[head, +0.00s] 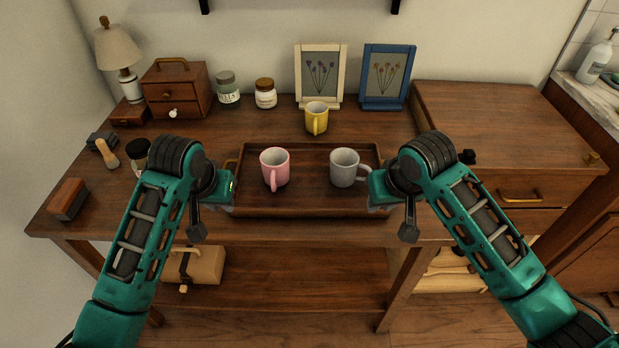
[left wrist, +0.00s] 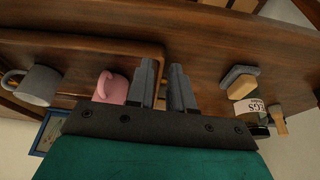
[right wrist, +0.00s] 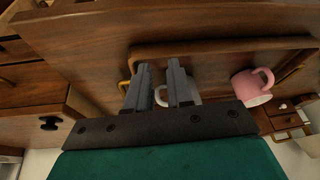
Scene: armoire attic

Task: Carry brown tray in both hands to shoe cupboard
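Fingertip contact is hidden. The shoe cupboard cannot be identified.
A yellow mug (head: 316,118) stands just behind the tray. Two picture frames (head: 386,77), jars (head: 265,94), a small drawer box (head: 176,90) and a lamp (head: 117,50) stand further back. A brush (head: 107,153) and a brown block (head: 68,199) lie left. A raised cabinet (head: 500,120) adjoins right.

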